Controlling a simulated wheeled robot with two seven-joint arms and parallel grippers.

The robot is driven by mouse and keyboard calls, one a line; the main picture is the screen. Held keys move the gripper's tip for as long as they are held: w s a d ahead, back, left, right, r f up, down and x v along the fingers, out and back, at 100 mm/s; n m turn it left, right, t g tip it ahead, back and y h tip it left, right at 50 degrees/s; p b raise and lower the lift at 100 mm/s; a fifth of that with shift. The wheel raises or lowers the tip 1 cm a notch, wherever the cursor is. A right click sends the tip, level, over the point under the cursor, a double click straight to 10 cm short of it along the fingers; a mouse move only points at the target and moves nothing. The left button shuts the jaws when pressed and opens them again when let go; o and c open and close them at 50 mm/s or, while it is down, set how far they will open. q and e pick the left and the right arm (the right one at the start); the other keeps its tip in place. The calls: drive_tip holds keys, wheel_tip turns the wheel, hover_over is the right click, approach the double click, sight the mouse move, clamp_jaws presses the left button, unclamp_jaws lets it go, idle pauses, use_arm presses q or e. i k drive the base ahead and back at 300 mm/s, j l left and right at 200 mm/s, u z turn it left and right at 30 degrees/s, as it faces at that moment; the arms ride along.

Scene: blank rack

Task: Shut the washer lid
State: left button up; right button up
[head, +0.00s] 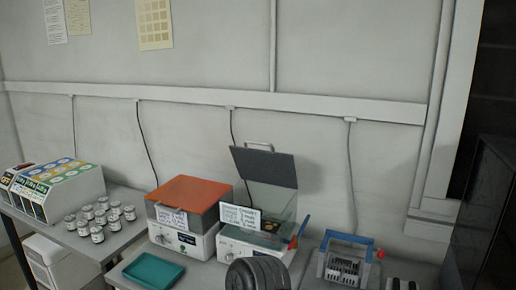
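An open bench unit (247,243) with a white base and clear-sided tank stands right of centre; I take it as the washer. Its dark grey lid (265,166) stands raised at the back, leaning near the wall, with a light handle (259,146) on its top edge. A white label card (239,217) is on the tank's front left, its text too small to read. Some small yellowish things show inside the tank. A blue and red object (298,233) stands at its right side. Neither of my grippers shows in the head view.
A shut orange-lidded unit (188,194) stands just left. A teal tray (153,270), several small jars (102,214) and a blue-handled basket (347,262) are nearby. A dark ribbed round shape (258,274) covers part of the front; I cannot tell what it is.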

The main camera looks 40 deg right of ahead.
sight(273, 168)
drive_tip(key=i+l, duration=0.1)
drive_tip(key=i, duration=0.25)
drive_tip(key=i+l, duration=0.1)
drive_tip(key=i, duration=0.25)
drive_tip(key=z, duration=1.6)
